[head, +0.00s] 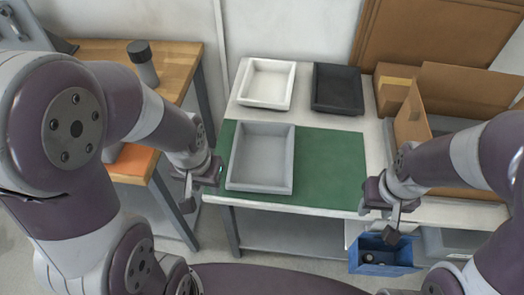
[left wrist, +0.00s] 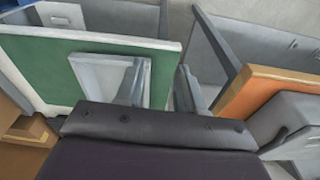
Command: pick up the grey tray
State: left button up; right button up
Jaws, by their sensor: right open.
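The grey tray (head: 287,176) lies flat and empty on the green mat (head: 335,160), on the left part of the white table. My left gripper (head: 190,195) is just left of the tray, off the table's left edge, and does not hold it. In the left wrist view its two fingers (left wrist: 165,90) are apart with nothing between them, and the grey tray (left wrist: 88,70) shows behind the left finger. My right gripper (head: 388,222) is open and empty at the table's front edge, right of the mat.
A white tray (head: 266,84) and a black tray (head: 338,88) stand behind the mat. Cardboard boxes (head: 455,90) are at the right. A blue bin (head: 382,256) sits below the front edge. A wooden bench (head: 180,60) stands left; a gap separates it from the table.

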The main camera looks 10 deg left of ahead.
aim_at(261, 159)
jog(key=i+j+z, duration=0.15)
jog(key=z, duration=0.35)
jog(key=i+j+z, duration=0.1)
jog(key=j+z, duration=0.2)
jog(key=z, duration=0.2)
